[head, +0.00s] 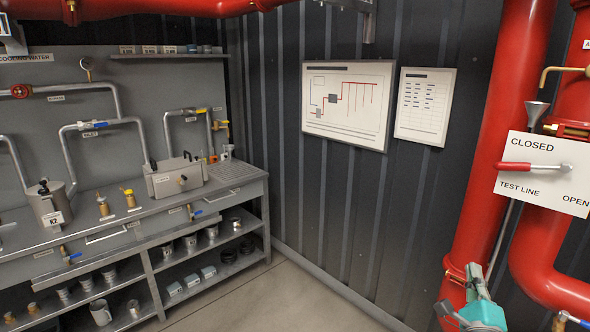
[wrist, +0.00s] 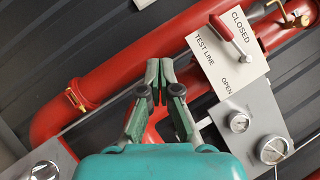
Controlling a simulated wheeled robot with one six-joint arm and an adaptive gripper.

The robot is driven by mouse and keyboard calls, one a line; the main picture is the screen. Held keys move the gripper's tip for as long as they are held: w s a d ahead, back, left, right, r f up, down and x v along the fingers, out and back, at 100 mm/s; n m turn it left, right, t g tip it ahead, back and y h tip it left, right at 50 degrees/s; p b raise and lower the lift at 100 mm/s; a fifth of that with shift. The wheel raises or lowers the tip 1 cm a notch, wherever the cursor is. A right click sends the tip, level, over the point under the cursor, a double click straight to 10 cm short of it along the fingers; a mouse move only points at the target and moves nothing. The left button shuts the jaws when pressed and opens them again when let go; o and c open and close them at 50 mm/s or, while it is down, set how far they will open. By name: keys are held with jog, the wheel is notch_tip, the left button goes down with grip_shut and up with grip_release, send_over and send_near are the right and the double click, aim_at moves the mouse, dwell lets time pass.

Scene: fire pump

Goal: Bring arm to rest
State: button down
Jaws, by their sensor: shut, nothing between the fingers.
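My gripper (wrist: 159,82) is shut and empty in the wrist view, its two fingertips together in front of a red pipe. In the head view, the teal body of my gripper (head: 482,314) shows at the lower right, beside the red pipe; whether its fingertips touch anything cannot be told there. The test line plate (head: 549,185), marked CLOSED and OPEN, carries a red-handled lever (head: 527,167). In the wrist view the lever (wrist: 226,30) lies apart from the fingers, up and to the right. The lever's handle is on the CLOSED side.
Large red pipes (head: 496,130) run vertically at the right, close to my gripper. Round gauges (wrist: 272,151) sit near the plate. A grey workbench (head: 110,222) with valves and a metal box stands at the left. The floor (head: 285,300) between bench and pipes is clear.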

jog(key=s+a+f+n+g+y, duration=0.2)
jog(key=s+a+f+n+y, duration=0.3)
jog(key=s+a+f+n, duration=1.25)
jog(key=s+a+f+n+g+y, duration=0.1)
jog(key=s+a+n, duration=0.1)
jog(key=s, duration=0.7)
jog(key=s+a+f+n+g+y, duration=0.1)
jog(key=s+n, duration=0.3)
jog(key=s, duration=0.6)
jog(key=s+a+f+n+g+y, duration=0.1)
jog(key=s+a+n, duration=0.3)
jog(key=s, duration=0.5)
jog(key=shift+s+y, duration=0.15)
jog(key=shift+y, duration=0.15)
jog(key=shift+d, duration=0.1)
